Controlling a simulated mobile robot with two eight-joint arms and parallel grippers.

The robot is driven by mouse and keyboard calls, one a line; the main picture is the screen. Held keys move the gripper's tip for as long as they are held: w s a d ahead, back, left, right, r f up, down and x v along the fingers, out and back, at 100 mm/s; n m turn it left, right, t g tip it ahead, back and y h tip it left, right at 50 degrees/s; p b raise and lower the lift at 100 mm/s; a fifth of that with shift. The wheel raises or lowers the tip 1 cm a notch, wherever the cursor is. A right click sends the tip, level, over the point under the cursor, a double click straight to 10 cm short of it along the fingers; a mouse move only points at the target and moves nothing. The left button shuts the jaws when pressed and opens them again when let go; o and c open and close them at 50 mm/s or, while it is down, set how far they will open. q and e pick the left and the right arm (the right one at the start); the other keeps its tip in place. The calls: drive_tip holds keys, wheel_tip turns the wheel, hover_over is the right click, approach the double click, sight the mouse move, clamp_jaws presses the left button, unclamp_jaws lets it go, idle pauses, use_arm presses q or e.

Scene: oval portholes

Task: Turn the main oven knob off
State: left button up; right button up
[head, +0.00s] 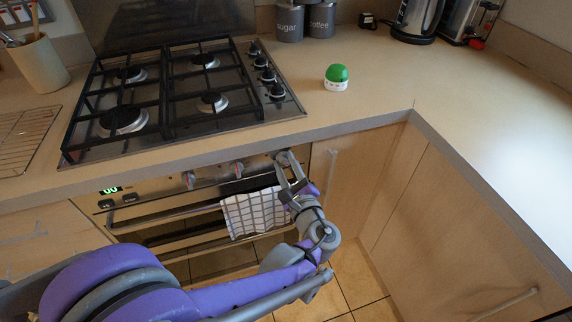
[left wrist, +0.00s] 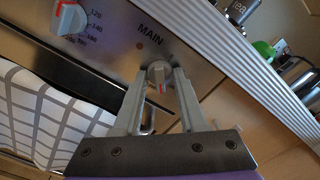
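The main oven knob (left wrist: 158,73) is a small round silver-grey knob with a red mark, below the word MAIN on the steel oven panel in the left wrist view. In the head view it sits at the right end of the panel (head: 283,158), partly hidden by my gripper. My left gripper (left wrist: 161,76) has one finger on each side of the knob, with its fingertips at the panel. The fingers are apart, and I see no clear grip on the knob. The left gripper also shows in the head view (head: 288,170). My right gripper is not in view.
A second knob (left wrist: 69,18) with temperature numbers is left of the main one. A checked towel (head: 254,212) hangs on the oven handle below. The hob (head: 180,95) and countertop edge lie above. A green-topped timer (head: 336,78) stands on the counter.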

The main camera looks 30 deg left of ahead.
use_arm(q)
clamp_jaws()
